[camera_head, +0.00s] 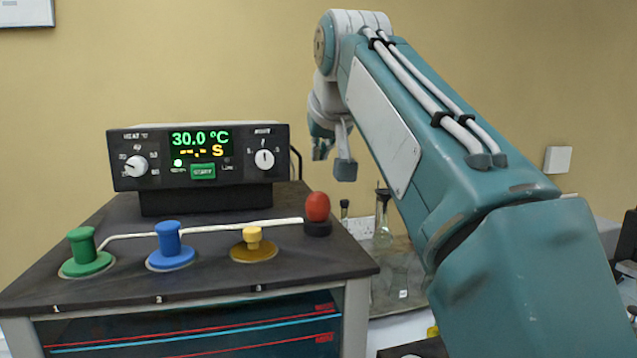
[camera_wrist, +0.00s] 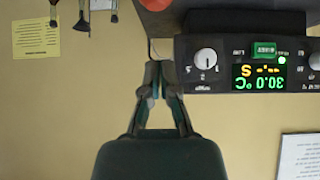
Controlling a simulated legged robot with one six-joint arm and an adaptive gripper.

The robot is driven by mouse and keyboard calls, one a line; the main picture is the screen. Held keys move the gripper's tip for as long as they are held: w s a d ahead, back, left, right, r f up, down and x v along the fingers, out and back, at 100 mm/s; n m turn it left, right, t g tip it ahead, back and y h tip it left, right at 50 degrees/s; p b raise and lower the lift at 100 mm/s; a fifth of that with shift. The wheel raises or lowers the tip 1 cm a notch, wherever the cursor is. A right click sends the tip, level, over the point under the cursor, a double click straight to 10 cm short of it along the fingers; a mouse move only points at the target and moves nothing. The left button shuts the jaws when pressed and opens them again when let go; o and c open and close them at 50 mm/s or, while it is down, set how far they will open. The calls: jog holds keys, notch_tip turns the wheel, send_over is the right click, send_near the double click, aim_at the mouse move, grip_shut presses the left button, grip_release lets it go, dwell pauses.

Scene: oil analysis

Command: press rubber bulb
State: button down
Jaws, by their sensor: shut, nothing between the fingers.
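The red rubber bulb (camera_head: 317,206) stands upright on a dark round base at the back right corner of the black-topped apparatus (camera_head: 120,290). My gripper (camera_head: 332,160) hangs above and slightly right of the bulb in the head view, apart from it. In the wrist view, which is upside down, my gripper (camera_wrist: 161,72) has its fingertips close together with nothing held. A reddish patch at the top edge of that view may be the bulb, mostly cut off.
A control box (camera_head: 199,158) reading 30.0 °C stands at the back of the apparatus. Green (camera_head: 83,247), blue (camera_head: 169,244) and yellow (camera_head: 252,241) knobbed stoppers sit along its top. Glass flasks (camera_head: 383,235) stand to the right, behind my arm.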

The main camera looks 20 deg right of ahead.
aim_at(318, 197)
jog(key=w+f, duration=0.1)
jog(key=f, duration=0.2)
jog(key=shift+w+f, duration=0.15)
jog(key=shift+w, duration=0.25)
jog(key=shift+f, duration=1.2)
jog(key=shift+f, duration=1.05)
